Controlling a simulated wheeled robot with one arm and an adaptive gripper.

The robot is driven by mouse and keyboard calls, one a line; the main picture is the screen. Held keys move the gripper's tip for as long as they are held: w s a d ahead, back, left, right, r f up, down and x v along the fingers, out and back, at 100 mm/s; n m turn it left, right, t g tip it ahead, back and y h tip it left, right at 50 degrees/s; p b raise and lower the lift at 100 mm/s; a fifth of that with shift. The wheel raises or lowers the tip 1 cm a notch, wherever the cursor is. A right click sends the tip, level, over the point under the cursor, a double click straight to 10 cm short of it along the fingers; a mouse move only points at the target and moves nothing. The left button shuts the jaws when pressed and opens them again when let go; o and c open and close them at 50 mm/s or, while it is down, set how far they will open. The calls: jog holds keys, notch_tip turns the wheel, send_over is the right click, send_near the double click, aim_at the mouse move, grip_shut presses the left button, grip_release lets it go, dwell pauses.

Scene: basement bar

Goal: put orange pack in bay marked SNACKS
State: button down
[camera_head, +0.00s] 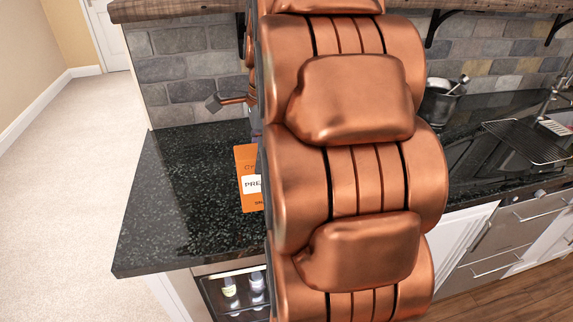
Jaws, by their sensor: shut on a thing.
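My gripper (233,100) is mostly hidden behind the arm; only a copper part with a grey end sticks out to the left, above the pack. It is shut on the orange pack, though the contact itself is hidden. I cannot tell whether the pack touches the counter. No bay marked SNACKS is visible.
The speckled black counter (185,195) is clear to the left of the pack. A glass-fronted fridge (235,292) with bottles sits below it. A dark pot (438,104) and a wire rack (525,141) stand to the right. A wooden shelf (180,8) runs above.

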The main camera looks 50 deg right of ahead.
jog(key=w+d+f+p, duration=0.2)
jog(key=w+d, duration=0.1)
jog(key=w, duration=0.3)
jog(key=w+d+f+p, duration=0.3)
jog(key=w+d, duration=0.1)
jog(key=w, duration=0.3)
jog(key=shift+d+f+p, duration=0.2)
jog(key=shift+f+p, duration=0.05)
jog(key=shift+p, duration=0.1)
dwell(0.5)
jog(key=shift+f, duration=0.15)
jog(key=shift+c, duration=1.7)
grip_release()
notch_tip(320, 180, up, 12)
jog(key=d+b, duration=0.1)
jog(key=b, duration=0.2)
jog(key=shift+s+d, duration=0.25)
jog(key=shift+s, duration=0.2)
